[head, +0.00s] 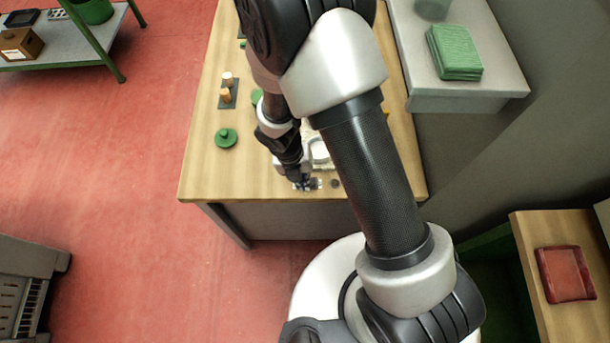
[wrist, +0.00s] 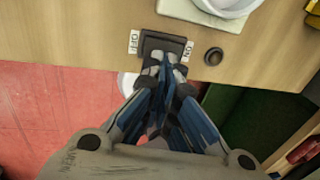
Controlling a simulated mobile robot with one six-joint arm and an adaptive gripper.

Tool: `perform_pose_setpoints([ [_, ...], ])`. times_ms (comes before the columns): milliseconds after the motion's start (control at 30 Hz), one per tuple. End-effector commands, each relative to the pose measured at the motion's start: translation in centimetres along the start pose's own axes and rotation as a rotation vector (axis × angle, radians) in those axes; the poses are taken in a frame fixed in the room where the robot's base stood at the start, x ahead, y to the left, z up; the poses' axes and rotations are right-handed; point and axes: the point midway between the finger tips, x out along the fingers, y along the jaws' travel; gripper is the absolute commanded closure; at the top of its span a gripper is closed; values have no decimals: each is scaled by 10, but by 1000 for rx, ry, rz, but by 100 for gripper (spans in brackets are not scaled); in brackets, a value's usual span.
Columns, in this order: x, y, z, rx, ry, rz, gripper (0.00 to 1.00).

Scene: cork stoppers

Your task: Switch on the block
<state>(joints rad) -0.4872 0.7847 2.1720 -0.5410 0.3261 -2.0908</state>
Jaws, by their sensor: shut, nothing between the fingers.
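The switch block (wrist: 165,42) is a dark rectangular block near the wooden table's front edge, with an OFF label (wrist: 134,42) at its left end and an ON label (wrist: 188,50) at its right. My gripper (wrist: 165,62) is shut and empty, its tips at the block's near side and overlapping part of it in the wrist view. I cannot tell whether they touch it or which way the switch is set. In the head view my gripper (head: 303,184) is low over the front of the table and hides most of the block.
A small dark round piece (wrist: 213,56) lies right of the block. A white dish (wrist: 228,6) on a pale board is behind. On the table (head: 205,180), a green lidded thing (head: 226,138) and cork stoppers (head: 226,94) stand left. The front left tabletop is clear.

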Motion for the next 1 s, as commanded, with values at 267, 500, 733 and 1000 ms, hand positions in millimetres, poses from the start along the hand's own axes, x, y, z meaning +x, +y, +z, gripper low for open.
perform_pose_setpoints([
  [267,-64,0,-3,3,-5,3,100],
  [500,-104,0,-3,2,-2,2,100],
  [733,-117,0,-4,3,0,1,100],
  [1000,-117,0,-4,3,1,0,100],
])
